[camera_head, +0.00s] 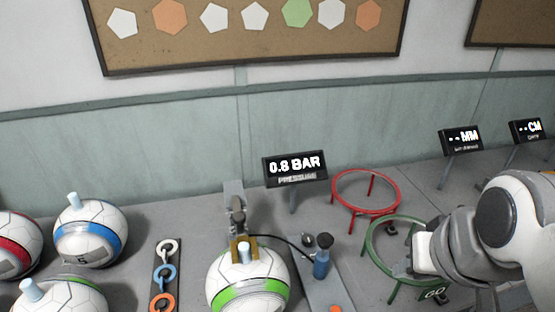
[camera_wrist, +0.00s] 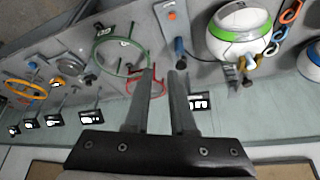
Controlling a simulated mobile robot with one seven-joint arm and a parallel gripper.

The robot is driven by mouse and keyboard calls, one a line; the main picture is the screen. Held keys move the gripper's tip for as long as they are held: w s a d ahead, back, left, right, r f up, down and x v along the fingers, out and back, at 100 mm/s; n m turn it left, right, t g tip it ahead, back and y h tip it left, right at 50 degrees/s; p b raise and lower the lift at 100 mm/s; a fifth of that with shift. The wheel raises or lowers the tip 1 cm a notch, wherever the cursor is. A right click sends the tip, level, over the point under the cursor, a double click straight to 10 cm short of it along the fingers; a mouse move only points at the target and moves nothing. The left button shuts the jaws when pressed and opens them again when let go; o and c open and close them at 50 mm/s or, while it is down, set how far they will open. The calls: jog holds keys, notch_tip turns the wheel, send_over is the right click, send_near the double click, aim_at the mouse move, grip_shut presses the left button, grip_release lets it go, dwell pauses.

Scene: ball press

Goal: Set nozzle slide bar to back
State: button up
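A white ball with a green band (camera_head: 247,285) sits at the front centre; it also shows in the wrist view (camera_wrist: 238,42). Behind it stands a grey upright fixture (camera_head: 236,205) with a dark clamp-like part and a brass-coloured block (camera_head: 238,243) at the ball's top. This looks like the nozzle and its slide bar, but I cannot clearly make out the bar or its setting. A thin black hose runs from there to a small blue pump (camera_head: 321,262). My gripper (camera_wrist: 163,72) is open and empty, right of the pump in the head view and apart from the fixture.
A display (camera_head: 295,168) reading 0.8 BAR stands behind the fixture. Red (camera_head: 367,211) and green (camera_head: 370,250) ring stands are near my arm. A strip with coloured rings (camera_head: 165,275) and several other balls (camera_head: 90,235) lie left. Bare table shows between them.

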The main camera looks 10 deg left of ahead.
jog(key=o, duration=0.7)
jog(key=a+f+m+g+y, duration=0.1)
jog(key=a+f, duration=0.1)
jog(key=s+a+f+m+g+y+b, duration=0.1)
jog(key=a+f+g+y, duration=0.1)
jog(key=f, duration=0.1)
jog(key=a+f+m+g+y, duration=0.1)
jog(key=a+f, duration=0.1)
jog(key=a, duration=0.1)
jog(key=shift+s+a+f+g+b, duration=0.1)
jog(key=shift+s+f+g+b, duration=0.05)
jog(key=shift+f+g+b, duration=0.2)
jog(key=m+t+y+b, duration=0.5)
jog(key=m+y, duration=0.7)
jog(key=m, duration=0.7)
send_near(244, 220)
jog(key=shift+t, duration=0.55)
jog(key=x, duration=0.5)
jog(key=p+x, duration=0.1)
jog(key=x, duration=0.5)
jog(key=shift+a+f, duration=0.25)
jog(key=shift+a, duration=0.15)
grip_shut()
